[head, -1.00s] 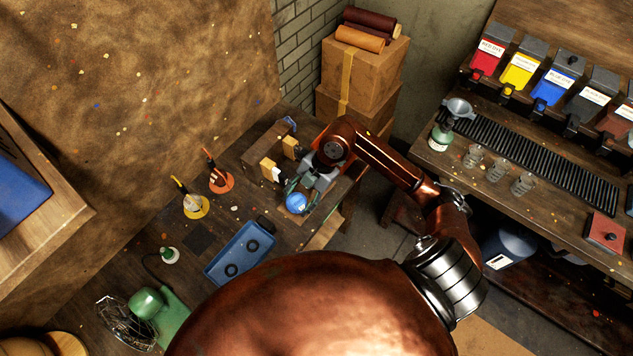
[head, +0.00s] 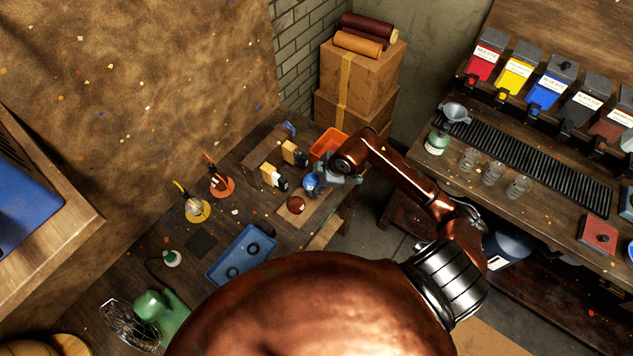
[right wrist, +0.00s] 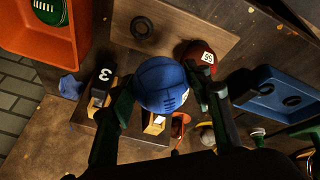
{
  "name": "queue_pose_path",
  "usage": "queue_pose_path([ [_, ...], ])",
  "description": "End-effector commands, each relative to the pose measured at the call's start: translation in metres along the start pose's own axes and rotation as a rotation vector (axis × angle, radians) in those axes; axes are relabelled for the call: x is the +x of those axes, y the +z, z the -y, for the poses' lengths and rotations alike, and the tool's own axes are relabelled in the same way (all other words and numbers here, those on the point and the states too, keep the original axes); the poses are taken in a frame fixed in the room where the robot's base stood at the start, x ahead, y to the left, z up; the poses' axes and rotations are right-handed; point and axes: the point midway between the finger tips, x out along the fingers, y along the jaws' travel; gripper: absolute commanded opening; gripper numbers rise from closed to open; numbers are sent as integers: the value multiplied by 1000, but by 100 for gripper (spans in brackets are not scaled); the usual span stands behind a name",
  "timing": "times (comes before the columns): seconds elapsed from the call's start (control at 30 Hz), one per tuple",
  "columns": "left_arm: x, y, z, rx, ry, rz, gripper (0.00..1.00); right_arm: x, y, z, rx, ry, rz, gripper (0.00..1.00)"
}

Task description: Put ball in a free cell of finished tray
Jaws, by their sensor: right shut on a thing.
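My right gripper (head: 322,181) is shut on a blue ball (head: 311,184). In the right wrist view the blue ball (right wrist: 160,85) sits between the two dark fingers (right wrist: 162,108), its stitching facing the camera. A blue tray (head: 214,271) with dark ring cells lies to the lower left on the bench, apart from the ball; no ball shows in its two visible rings. It also shows in the right wrist view (right wrist: 266,82). I cannot read any label naming the finished tray. My left gripper is not in view.
A dark red ball (head: 296,205) rests at a wooden board (right wrist: 192,35) that has another, empty ring. An orange bin (head: 326,146) behind the gripper holds a green ball (right wrist: 48,10). Stamp-like blocks (head: 272,176) and an orange-based tool (head: 222,187) stand nearby.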

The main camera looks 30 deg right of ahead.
Motion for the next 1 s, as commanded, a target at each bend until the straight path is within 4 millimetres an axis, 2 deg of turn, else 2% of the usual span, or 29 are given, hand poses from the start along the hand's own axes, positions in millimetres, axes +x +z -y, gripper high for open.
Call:
queue_pose_path([
  [0.1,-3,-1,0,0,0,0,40,24,12,-13,4,-3,2,18],
  [0.3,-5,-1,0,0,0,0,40,51,25,-28,0,-1,0,18],
  [0.5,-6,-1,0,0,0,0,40,64,32,-35,1,-2,0,18],
  [0.7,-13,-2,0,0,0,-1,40,86,41,-28,0,-1,0,18],
  [0.93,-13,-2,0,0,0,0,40,90,42,-27,-2,0,-1,18],
  [0.97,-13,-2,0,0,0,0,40,90,43,-27,-2,-1,0,46],
  [1.0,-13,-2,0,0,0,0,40,90,43,-27,-2,-1,0,49],
])
